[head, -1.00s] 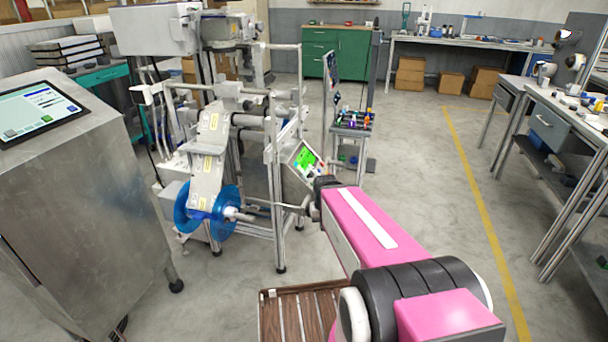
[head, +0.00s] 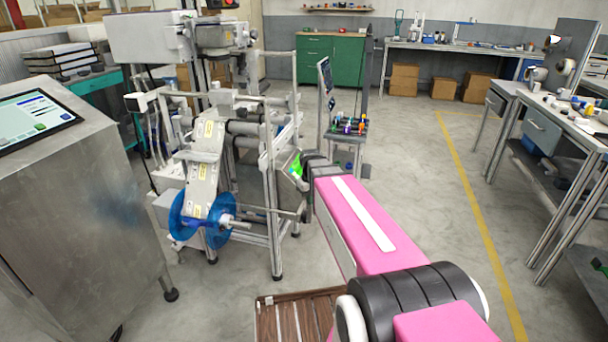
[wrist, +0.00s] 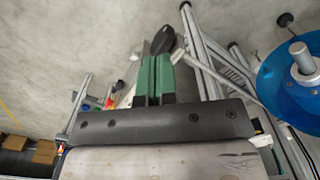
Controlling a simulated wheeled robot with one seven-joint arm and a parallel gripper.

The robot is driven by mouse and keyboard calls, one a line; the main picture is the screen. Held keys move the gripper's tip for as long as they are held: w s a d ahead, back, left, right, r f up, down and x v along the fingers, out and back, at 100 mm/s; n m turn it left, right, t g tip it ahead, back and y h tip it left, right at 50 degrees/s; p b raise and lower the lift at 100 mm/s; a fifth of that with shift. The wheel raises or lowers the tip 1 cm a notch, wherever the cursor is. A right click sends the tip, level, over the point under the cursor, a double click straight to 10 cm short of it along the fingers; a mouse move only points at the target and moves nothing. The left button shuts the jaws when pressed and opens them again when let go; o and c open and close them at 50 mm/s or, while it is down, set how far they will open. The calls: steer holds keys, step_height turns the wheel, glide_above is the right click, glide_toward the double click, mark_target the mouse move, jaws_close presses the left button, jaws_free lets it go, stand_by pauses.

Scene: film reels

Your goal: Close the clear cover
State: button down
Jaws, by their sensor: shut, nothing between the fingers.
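My gripper (wrist: 155,78) shows in the wrist view as two green fingers, shut together and empty. Just beyond their tips is a dark rounded piece (wrist: 163,40); whether the fingers touch it I cannot tell. In the head view my pink arm reaches to the right side of the film machine (head: 268,205), and its own parts hide the fingers. The clear cover cannot be made out with certainty. Upright metal bars of the machine frame (wrist: 205,60) stand right of the fingers in the wrist view.
A blue reel (head: 183,215) with a film strip (head: 205,170) sits at the machine's front left; the reel (wrist: 290,85) is at right in the wrist view. A steel console (head: 90,210) stands left. Workbenches (head: 545,125) line the right. The middle floor is clear.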

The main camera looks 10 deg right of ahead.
steer(key=w+a+r+n, duration=0.2)
steer(key=w+r+n, duration=0.4)
steer(key=w+r, duration=1.05)
steer(key=f, duration=0.8)
steer(key=w+f, duration=0.1)
steer(key=f, duration=0.3)
steer(key=shift+w+a, duration=0.1)
steer(key=shift+s+d+f, duration=0.7)
steer(key=shift+d, duration=0.05)
steer(key=shift+s+d+f, duration=0.25)
steer(key=shift+d+f, duration=0.1)
steer(key=shift+f, duration=0.1)
steer(key=shift+s+d+f, duration=0.3)
steer(key=shift+d+f, duration=0.3)
steer(key=shift+f, duration=0.05)
steer(key=shift+s+d+f, duration=0.25)
steer(key=shift+d+f, duration=0.3)
steer(key=shift+f, duration=0.15)
steer(key=shift+s+d+f, duration=0.3)
steer(key=shift+d+f, duration=0.3)
steer(key=shift+f, duration=0.05)
